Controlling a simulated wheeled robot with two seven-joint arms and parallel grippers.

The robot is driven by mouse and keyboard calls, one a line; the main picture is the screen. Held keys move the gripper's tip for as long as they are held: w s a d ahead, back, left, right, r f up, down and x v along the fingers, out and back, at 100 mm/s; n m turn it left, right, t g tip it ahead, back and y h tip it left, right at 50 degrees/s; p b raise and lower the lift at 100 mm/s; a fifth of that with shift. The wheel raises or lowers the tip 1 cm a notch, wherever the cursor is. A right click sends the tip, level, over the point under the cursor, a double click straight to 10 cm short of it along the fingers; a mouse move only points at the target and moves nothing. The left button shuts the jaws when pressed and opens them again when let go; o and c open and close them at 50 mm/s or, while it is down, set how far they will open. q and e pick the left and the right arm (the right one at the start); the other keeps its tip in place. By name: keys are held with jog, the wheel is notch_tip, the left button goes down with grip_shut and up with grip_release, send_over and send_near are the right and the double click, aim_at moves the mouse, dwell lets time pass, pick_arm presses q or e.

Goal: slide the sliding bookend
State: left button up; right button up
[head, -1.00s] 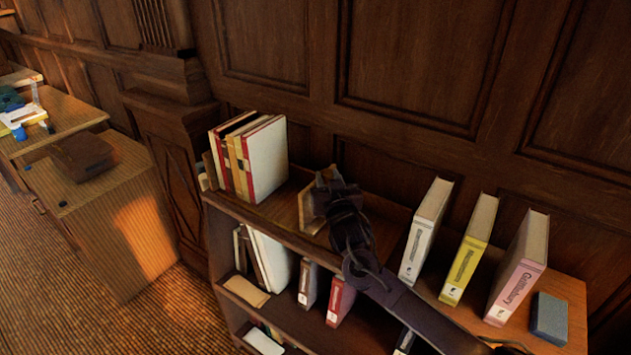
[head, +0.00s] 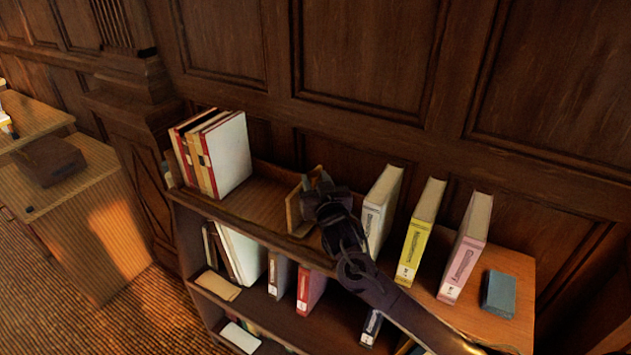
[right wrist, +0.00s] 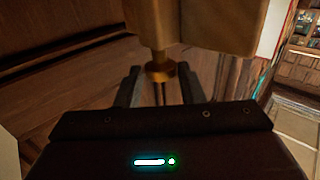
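The sliding bookend (head: 296,208) is a light wooden panel standing on the bookcase top, between the leaning books on the left and the upright white book. My right gripper (head: 314,188) is at its right side and hides part of it. In the right wrist view, a wooden block of the bookend (right wrist: 210,25) carries a brass knob (right wrist: 160,72). The knob sits between the two dark fingers of my right gripper (right wrist: 160,88), with a narrow gap showing on each side, so the fingers look open around it. My left gripper is out of view.
Leaning books (head: 225,155) stand at the left end of the bookcase top, with bare shelf beside them. The white book (head: 380,210), yellow book (head: 420,232) and pink book (head: 466,248) stand right of my gripper. A blue-grey block (head: 498,294) lies beyond.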

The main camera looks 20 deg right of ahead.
jog(key=shift+o, duration=1.3)
jog(key=shift+s, duration=0.1)
jog(key=shift+s+f, duration=0.15)
jog(key=shift+s, duration=0.2)
jog(key=s+b, duration=0.2)
jog(key=s, duration=0.5)
jog(key=shift+a+b, duration=0.35)
jog(key=shift+a, duration=0.1)
